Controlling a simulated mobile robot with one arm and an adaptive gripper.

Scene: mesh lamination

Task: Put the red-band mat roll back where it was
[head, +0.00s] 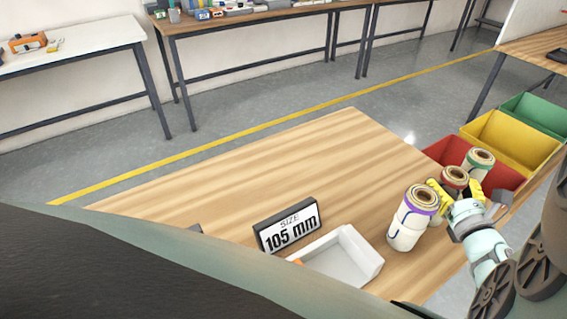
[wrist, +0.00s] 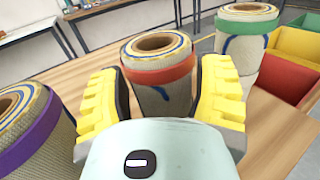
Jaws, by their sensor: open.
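The red-band mat roll (wrist: 160,72) stands upright on the table between the yellow fingers of my gripper (wrist: 165,98) in the wrist view. The fingers are open around it, one on each side. In the head view the red-band roll (head: 455,176) shows its top and band behind my gripper (head: 457,192); its lower part is hidden. A purple-band roll (head: 415,217) stands nearer, to the left, also in the wrist view (wrist: 30,130). A green-band roll (head: 480,161) stands farther back, to the right of the red-band roll in the wrist view (wrist: 245,42).
Red (head: 440,150), yellow (head: 510,143) and green (head: 537,112) bins line the far right edge. The table's middle left is clear.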

